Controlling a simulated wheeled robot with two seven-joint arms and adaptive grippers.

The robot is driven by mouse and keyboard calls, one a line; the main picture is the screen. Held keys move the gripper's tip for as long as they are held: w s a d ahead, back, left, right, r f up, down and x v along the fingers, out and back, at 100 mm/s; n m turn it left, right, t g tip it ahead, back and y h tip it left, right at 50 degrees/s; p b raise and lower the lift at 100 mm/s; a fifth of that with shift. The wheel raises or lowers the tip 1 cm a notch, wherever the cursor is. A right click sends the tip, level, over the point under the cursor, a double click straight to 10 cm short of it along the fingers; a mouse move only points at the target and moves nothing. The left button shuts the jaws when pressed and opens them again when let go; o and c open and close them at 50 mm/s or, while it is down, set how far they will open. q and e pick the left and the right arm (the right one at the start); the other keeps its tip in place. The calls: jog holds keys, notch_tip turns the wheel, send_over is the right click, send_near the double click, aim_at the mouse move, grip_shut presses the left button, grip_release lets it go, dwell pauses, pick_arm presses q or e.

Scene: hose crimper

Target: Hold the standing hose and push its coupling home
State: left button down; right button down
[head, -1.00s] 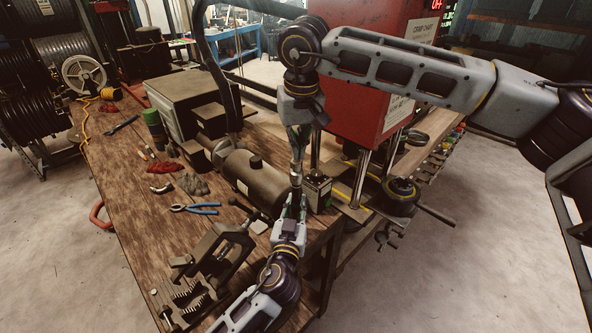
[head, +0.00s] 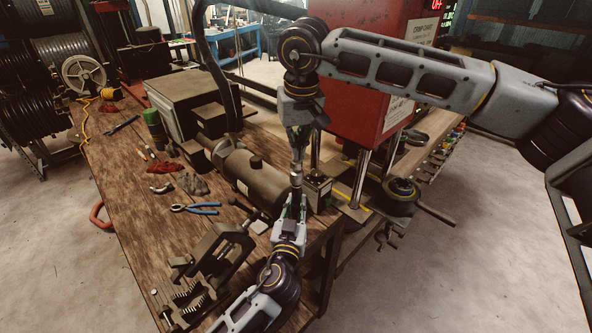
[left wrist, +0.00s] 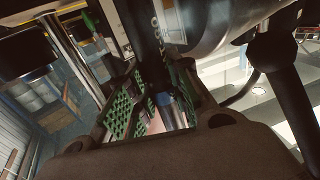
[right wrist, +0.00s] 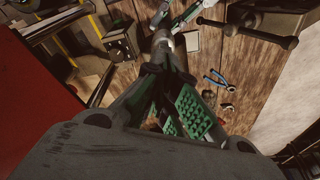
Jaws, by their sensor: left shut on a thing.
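The standing hose (left wrist: 150,45) is a dark upright tube, mostly hidden by my grippers in the head view. My left gripper (head: 292,208) comes from below and is shut on the hose. In the left wrist view its green ridged pads (left wrist: 155,108) are either side of the tube. A metal coupling (head: 296,178) sits at the top of the hose, just above the left fingers. It also shows in the right wrist view (right wrist: 161,40). My right gripper (head: 297,150) points down directly above the coupling, its fingertips close together at it. Whether they grip it is unclear.
A red crimp press (head: 358,95) stands close behind and right of my grippers. A dark cylinder (head: 255,180) lies on the wooden bench (head: 140,205) just left. A vise (head: 215,255) and blue-handled pliers (head: 197,208) are nearer the front left.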

jog(key=shift+f, duration=1.45)
dwell(1.4)
jog(key=shift+r, duration=3.1)
pick_arm(q)
jog(key=c, duration=1.2)
grip_release()
jog(key=shift+c, duration=0.2)
jog(key=shift+s, duration=0.1)
jog(key=s+a, duration=0.2)
jog(key=s, duration=0.9)
jog(key=shift+s, duration=0.3)
